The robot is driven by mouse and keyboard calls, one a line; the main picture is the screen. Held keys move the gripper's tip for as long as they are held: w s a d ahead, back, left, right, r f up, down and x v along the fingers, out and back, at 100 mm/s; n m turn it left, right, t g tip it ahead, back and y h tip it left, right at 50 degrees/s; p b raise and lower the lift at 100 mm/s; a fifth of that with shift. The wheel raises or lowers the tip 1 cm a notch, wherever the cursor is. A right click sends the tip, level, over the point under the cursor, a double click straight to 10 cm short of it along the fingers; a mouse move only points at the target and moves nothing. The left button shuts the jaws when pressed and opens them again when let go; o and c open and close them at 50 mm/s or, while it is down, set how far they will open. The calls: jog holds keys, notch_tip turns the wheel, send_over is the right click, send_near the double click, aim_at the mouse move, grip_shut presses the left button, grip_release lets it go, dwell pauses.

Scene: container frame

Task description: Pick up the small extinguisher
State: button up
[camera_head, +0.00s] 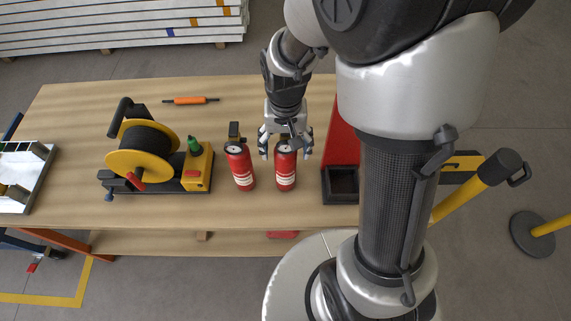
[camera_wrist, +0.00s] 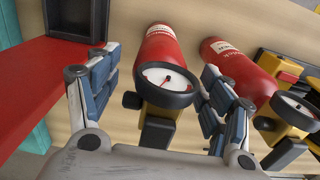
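Two red extinguishers with white label bands, dark tops and round gauges stand on the wooden table, seemingly upright. One is the right extinguisher (camera_head: 286,179), the other the left extinguisher (camera_head: 242,174). They look alike in size; I cannot tell which is the small one. My gripper (camera_head: 285,151) is at the top of the right extinguisher. In the wrist view, my gripper (camera_wrist: 160,68) has its fingers spread on both sides of that extinguisher (camera_wrist: 161,48), its gauge and valve between them. Contact is not clear. The other extinguisher (camera_wrist: 238,68) is beside the right-hand finger.
A cable reel (camera_head: 144,150) on a yellow base stands left of the extinguishers. A red and black bin (camera_head: 341,172) is close on the right. An orange-handled tool (camera_head: 190,100) lies at the back of the table (camera_head: 80,100). A white tray (camera_head: 41,185) is at far left.

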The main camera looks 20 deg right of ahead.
grip_shut()
dwell(0.8)
jog(key=shift+w, duration=0.1)
